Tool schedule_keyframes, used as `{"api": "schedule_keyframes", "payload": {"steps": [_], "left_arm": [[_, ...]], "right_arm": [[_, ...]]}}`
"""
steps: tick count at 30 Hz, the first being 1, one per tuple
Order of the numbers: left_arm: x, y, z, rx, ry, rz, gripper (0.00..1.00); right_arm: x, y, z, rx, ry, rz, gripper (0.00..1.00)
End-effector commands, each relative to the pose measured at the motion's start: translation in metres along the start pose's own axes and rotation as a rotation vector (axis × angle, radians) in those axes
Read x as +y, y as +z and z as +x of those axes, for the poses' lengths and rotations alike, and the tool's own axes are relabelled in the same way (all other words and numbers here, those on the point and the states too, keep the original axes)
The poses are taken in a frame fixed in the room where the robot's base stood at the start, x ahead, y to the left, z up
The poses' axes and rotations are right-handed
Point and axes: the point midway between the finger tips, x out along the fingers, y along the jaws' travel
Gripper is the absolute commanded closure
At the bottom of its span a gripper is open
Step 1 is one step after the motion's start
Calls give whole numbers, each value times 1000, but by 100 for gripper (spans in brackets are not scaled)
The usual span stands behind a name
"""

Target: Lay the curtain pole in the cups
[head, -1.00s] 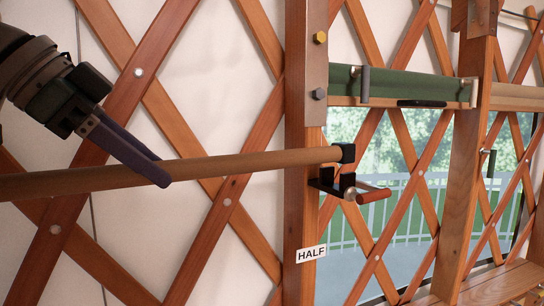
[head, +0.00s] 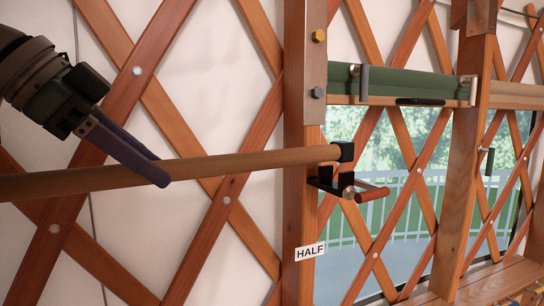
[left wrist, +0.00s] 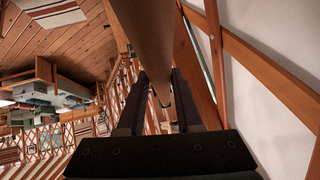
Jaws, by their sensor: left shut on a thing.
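The curtain pole (head: 240,162) is a long tan wooden rod with a black end cap (head: 347,151). It runs from the left edge of the head view to the post, rising slightly to the right. My left gripper (head: 158,176) is shut on the pole, well left of the capped end. The left wrist view shows the pole (left wrist: 150,40) between both dark fingers. A black cup bracket (head: 326,185) sits on the post just below the capped end; I cannot tell whether they touch. The pole's other end is out of view. My right gripper is not in view.
A wooden post (head: 302,205) carries a "HALF" label (head: 310,252). A green rolled blind (head: 420,84) hangs over the window right of the post. Crossed lattice slats (head: 150,85) line the wall behind the pole.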

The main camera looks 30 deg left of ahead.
Motion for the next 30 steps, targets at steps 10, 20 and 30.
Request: {"api": "schedule_keyframes", "payload": {"steps": [10,20,30], "left_arm": [[1,4,5,3,-2,0,100],[3,10,10,3,-2,0,100],[4,15,16,3,-2,0,100]], "right_arm": [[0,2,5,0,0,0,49],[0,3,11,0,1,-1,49],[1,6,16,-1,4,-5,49]]}}
